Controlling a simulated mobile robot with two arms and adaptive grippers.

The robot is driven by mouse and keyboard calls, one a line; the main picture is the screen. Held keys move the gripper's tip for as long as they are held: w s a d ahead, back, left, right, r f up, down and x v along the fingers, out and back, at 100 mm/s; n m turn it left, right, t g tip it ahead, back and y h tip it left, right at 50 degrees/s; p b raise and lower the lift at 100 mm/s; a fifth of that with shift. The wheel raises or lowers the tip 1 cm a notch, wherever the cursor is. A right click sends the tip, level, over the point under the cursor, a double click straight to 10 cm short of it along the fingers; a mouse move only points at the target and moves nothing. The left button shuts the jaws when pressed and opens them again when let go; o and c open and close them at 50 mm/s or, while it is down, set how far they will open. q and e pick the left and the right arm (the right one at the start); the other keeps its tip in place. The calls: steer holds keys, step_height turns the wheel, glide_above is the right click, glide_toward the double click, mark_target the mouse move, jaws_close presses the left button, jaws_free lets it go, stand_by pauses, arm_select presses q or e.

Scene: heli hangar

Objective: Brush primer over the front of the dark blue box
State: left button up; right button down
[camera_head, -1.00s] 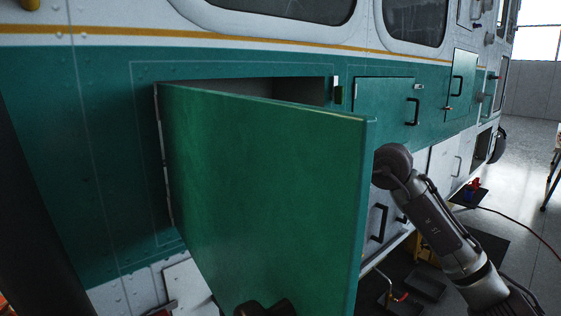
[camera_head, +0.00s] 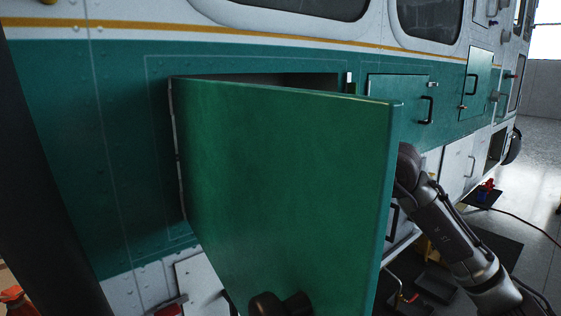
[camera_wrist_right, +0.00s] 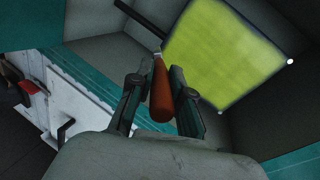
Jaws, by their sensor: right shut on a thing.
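In the right wrist view my right gripper (camera_wrist_right: 156,88) is shut on a brush (camera_wrist_right: 161,98) with an orange-brown handle. In the head view the open green door (camera_head: 285,185) hides the box, the brush and my right gripper.
The door stands out from the green and white helicopter side (camera_head: 100,150), with my right arm reaching behind it. A closed green hatch (camera_head: 397,98) with a black handle lies to its right. A dark bar (camera_wrist_right: 140,18) crosses the compartment. Open floor (camera_head: 535,170) lies at the right.

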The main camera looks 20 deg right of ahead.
steer(key=s, duration=0.1)
steer(key=s+d+b, duration=0.1)
steer(key=s, duration=0.1)
steer(key=s+b, duration=0.1)
steer(key=shift+s+d, duration=0.4)
steer(key=shift+b, duration=0.3)
steer(key=s, duration=0.1)
steer(key=s+d+b, duration=0.1)
steer(key=shift+s+b, duration=0.3)
steer(key=shift+s, duration=0.1)
